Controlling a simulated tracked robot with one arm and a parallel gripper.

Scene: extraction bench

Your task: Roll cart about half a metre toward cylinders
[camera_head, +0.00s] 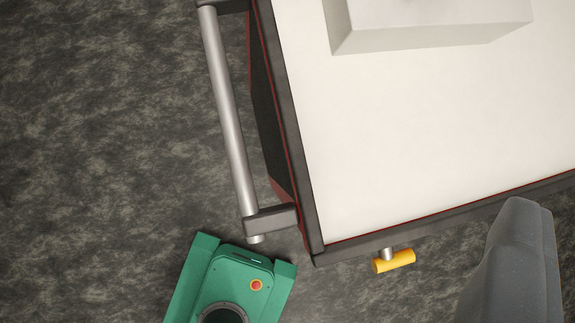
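The cart (430,120) fills the upper right of the view. It has a white top with a dark rim and a thin red line along its edge. A silver bar handle (230,110) runs along its left side on dark brackets. A yellow T-shaped knob (393,261) sticks out of its near side. No cylinders show in this view. A grey rounded shape (512,265) at the lower right looks like part of my gripper; its fingertips are not visible, so its opening cannot be told. It appears apart from the handle.
A pale box-like block (430,24) stands on the cart top at the upper edge. My green base shows at the bottom, close below the handle's lower end. The mottled dark grey floor (90,150) is clear on the left.

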